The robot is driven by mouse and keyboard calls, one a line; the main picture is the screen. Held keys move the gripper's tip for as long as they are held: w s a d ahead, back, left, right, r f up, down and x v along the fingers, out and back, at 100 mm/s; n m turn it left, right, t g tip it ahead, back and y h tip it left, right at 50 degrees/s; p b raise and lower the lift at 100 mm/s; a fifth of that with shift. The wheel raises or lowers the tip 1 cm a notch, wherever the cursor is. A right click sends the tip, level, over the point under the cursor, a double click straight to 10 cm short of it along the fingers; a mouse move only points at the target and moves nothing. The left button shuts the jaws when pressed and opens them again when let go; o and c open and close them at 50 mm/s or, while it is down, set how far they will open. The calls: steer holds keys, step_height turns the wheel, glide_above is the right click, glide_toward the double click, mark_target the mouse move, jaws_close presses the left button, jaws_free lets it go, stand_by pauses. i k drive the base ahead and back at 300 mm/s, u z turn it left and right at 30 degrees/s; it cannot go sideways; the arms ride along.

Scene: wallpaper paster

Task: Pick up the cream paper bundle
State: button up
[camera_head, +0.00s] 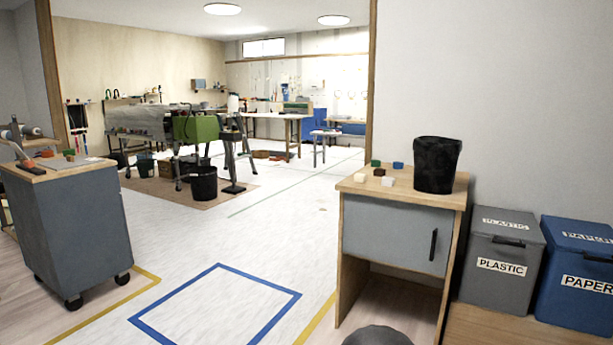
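No object is clearly recognisable as a cream paper bundle. Two small cream pieces lie on the wooden top of the grey cabinet (396,232) at right centre: a left cream piece (360,178) and a right cream piece (388,182). They are too small to tell whether either is paper. A green piece (375,163), a blue piece (398,165) and a brown piece (379,172) lie around them. A black bucket (437,165) stands just right of them on the same top. My gripper is not in view.
A grey wheeled cart (72,225) with tools stands at left. A plastic bin (502,262) and a blue paper bin (577,275) stand right of the cabinet. A green-ended machine (195,129) is farther back. The floor inside the blue square (215,310) is clear.

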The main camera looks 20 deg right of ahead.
mark_target(361, 178)
steer(key=u, duration=0.7)
steer(key=i, duration=2.95)
steer(key=z, duration=1.65)
steer(key=i, duration=0.9)
steer(key=z, duration=0.85)
